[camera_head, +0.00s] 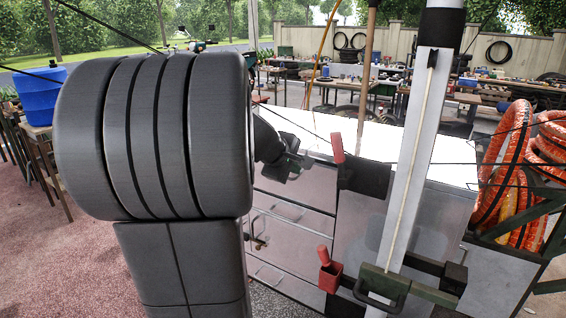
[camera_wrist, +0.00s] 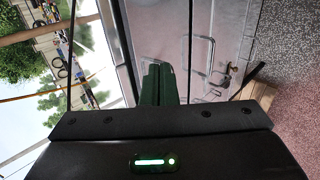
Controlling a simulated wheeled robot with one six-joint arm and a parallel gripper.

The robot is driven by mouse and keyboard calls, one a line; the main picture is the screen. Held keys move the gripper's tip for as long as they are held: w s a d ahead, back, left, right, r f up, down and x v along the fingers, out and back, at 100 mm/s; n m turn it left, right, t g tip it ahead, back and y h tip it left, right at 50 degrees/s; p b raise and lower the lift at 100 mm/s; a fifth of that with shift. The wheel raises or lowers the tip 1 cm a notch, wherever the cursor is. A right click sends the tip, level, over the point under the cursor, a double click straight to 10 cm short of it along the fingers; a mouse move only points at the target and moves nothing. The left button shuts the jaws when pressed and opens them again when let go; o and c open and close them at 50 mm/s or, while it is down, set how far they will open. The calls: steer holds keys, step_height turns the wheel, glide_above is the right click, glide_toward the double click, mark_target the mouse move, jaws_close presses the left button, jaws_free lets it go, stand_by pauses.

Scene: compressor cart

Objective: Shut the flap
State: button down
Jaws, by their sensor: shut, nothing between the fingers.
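A grey metal cabinet (camera_head: 300,238) with a bright top stands beyond my arm in the head view. Its front has several panels with bar handles; one handle (camera_head: 286,214) is near the top. The front shows sideways in the wrist view, with a handle (camera_wrist: 212,54) and a small latch-like part (camera_wrist: 226,75). I cannot tell which panel is the flap, or whether it stands open. My gripper (camera_head: 304,164) is at the cabinet's upper front edge, partly hidden by my arm. Its green fingers (camera_wrist: 158,84) are together and empty in the wrist view.
A pale upright post (camera_head: 408,170) stands in front of the cabinet's right part. Red-handled parts (camera_head: 337,147) (camera_head: 330,278) are close by it. Orange hoses (camera_head: 520,165) hang at the right. A blue drum (camera_head: 40,95) and workbenches are farther off. Open floor shows at left.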

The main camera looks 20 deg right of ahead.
steer(key=w+d+f+p, duration=0.1)
steer(key=w+d+f, duration=0.1)
steer(key=w+d, duration=0.3)
steer(key=shift+d+p, duration=0.2)
steer(key=shift+p, duration=0.2)
steer(key=shift+d, duration=0.1)
steer(key=shift+w+d+r, duration=0.15)
steer(key=shift+w+d, duration=0.3)
steer(key=shift+d, duration=0.05)
